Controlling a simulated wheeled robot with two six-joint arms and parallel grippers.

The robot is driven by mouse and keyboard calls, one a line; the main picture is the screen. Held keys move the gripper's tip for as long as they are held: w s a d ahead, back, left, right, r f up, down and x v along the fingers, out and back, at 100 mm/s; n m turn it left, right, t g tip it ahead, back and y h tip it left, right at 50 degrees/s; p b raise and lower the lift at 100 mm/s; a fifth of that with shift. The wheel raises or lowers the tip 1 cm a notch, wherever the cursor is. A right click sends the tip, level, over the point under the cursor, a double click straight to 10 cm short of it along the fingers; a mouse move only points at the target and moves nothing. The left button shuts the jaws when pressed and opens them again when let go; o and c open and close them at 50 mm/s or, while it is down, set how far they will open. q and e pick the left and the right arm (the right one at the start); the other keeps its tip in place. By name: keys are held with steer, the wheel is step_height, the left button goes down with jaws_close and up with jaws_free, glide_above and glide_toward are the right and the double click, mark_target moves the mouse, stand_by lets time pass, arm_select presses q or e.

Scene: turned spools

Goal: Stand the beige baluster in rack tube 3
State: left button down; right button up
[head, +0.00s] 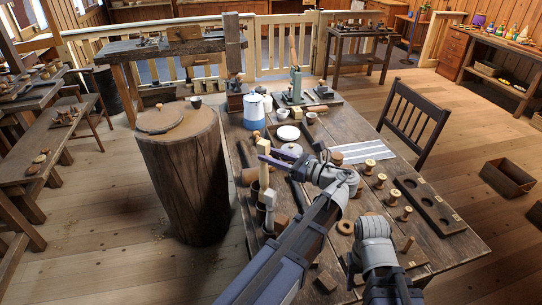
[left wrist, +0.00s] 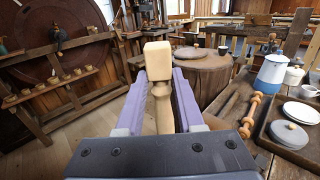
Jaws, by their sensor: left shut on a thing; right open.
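The beige baluster (head: 264,147) is upright between the purple fingers of my left gripper (head: 268,157). In the left wrist view the baluster (left wrist: 157,60) shows a square block at the top and a narrower turned body between the fingers (left wrist: 160,105). The gripper is shut on it. Dark upright tubes (head: 257,190) stand below at the table's left edge, close under the baluster in the head view. My left arm hides part of this area. I cannot read tube numbers or tell whether the baluster's foot is inside a tube. My right gripper is not visible; only its arm shows.
The workbench (head: 445,245) holds several wooden spools (head: 370,167) and a dark tray with round recesses (head: 428,205) at right. A blue pot (head: 254,110) and white plate (head: 288,132) stand behind the baluster. A large stump (head: 185,180) stands left of the bench.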

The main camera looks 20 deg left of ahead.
mark_target(268, 173)
arm_select(q)
steer(key=shift+f+b, duration=0.25)
steer(key=shift+b, duration=0.05)
arm_select(e)
steer(key=shift+f, duration=0.3)
arm_select(q)
steer(key=shift+f+b, duration=0.55)
arm_select(e)
steer(key=shift+f, duration=0.55)
arm_select(q)
steer(key=shift+f+b, duration=1.3)
arm_select(e)
steer(key=shift+f, duration=1.3)
arm_select(q)
steer(key=shift+f, duration=0.1)
arm_select(e)
steer(key=shift+f, duration=0.1)
arm_select(q)
steer(key=shift+f+b, duration=1.4)
steer(key=shift+b, duration=0.1)
arm_select(e)
steer(key=shift+f, duration=1.4)
arm_select(q)
steer(key=shift+c, duration=2.2)
jaws_free()
